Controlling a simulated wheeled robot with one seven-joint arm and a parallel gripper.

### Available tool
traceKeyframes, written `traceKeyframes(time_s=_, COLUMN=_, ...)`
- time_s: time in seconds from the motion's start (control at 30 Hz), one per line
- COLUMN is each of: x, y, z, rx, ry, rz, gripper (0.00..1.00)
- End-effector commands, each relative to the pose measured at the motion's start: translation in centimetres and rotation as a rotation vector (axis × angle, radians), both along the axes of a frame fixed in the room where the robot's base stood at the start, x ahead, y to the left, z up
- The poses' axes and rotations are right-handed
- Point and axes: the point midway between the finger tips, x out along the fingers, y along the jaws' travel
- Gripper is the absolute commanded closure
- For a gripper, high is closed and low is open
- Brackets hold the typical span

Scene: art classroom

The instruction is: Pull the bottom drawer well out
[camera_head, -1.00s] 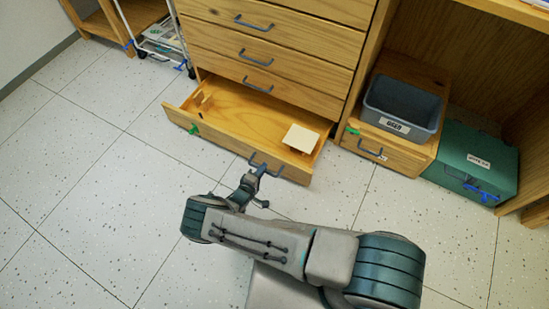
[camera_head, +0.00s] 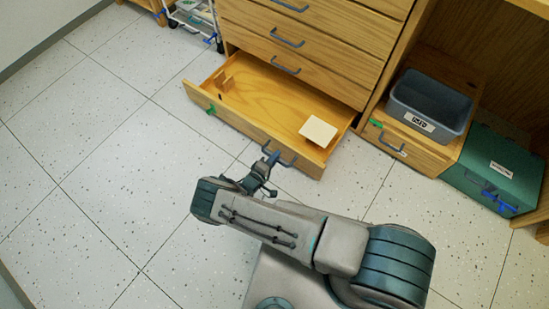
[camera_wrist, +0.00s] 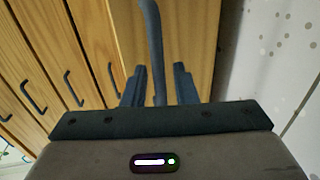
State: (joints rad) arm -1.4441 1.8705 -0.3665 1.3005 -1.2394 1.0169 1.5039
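The bottom drawer (camera_head: 232,119) of the wooden cabinet stands open, its inside showing. A pale square block (camera_head: 318,131) lies in its right part and a small wooden piece (camera_head: 226,84) at its left end. Its blue-grey handle (camera_head: 284,158) is on the front and also shows in the wrist view (camera_wrist: 152,35). My gripper (camera_head: 268,168) is at the handle. In the wrist view the two fingers (camera_wrist: 159,88) stand apart, one on each side of the handle bar, with gaps visible.
Closed drawers (camera_head: 290,45) with handles are above. To the right stand a grey bin (camera_head: 428,101) on a low wooden drawer unit (camera_head: 408,145) and a green box (camera_head: 492,172). A green clip (camera_head: 211,110) sits on the drawer front. The speckled floor at left is clear.

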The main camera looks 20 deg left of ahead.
Motion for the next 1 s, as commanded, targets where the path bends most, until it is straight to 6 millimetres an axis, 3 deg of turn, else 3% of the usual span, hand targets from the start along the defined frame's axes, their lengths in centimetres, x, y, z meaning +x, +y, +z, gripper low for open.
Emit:
traceKeyframes(time_s=0.27, x=-0.9, y=0.4, z=0.3, rx=0.001, ry=0.001, rz=0.002, gripper=0.74)
traceKeyframes(time_s=0.7, x=-9.6, y=3.3, z=2.3, rx=0.001, ry=0.002, rz=0.003, gripper=0.74)
traceKeyframes(time_s=1.0, x=-12.7, y=4.3, z=2.8, rx=0.000, ry=0.000, rz=0.001, gripper=0.74)
